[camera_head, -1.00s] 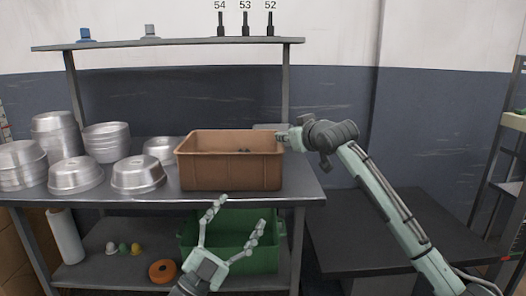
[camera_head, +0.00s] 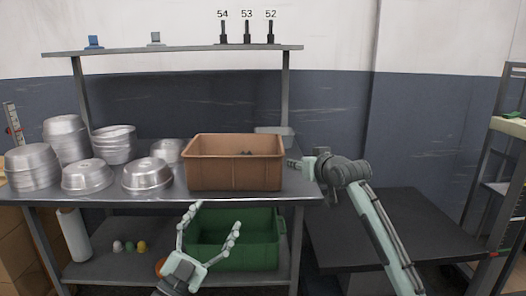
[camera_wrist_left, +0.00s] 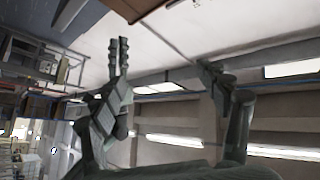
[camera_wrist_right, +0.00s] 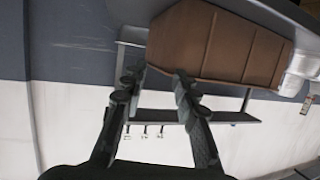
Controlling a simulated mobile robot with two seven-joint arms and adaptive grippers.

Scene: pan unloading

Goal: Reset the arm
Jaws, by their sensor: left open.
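My left gripper (camera_head: 209,216) is open and empty, pointing up in front of the table's front edge. In the left wrist view its spread fingers (camera_wrist_left: 163,55) have only ceiling and wall behind them. My right gripper (camera_head: 296,163) is beside the right side of the brown crate (camera_head: 236,176), partly hard to make out in the head view. In the right wrist view its two fingers (camera_wrist_right: 158,80) are apart with nothing visible between them, and the brown crate (camera_wrist_right: 215,45) shows beyond them.
Several metal pans (camera_head: 147,175) stand on the left of the metal table (camera_head: 160,202). A green crate (camera_head: 262,257) sits on the lower shelf behind my left gripper. A dark low table (camera_head: 420,232) is at the right. An upper shelf (camera_head: 185,49) spans above.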

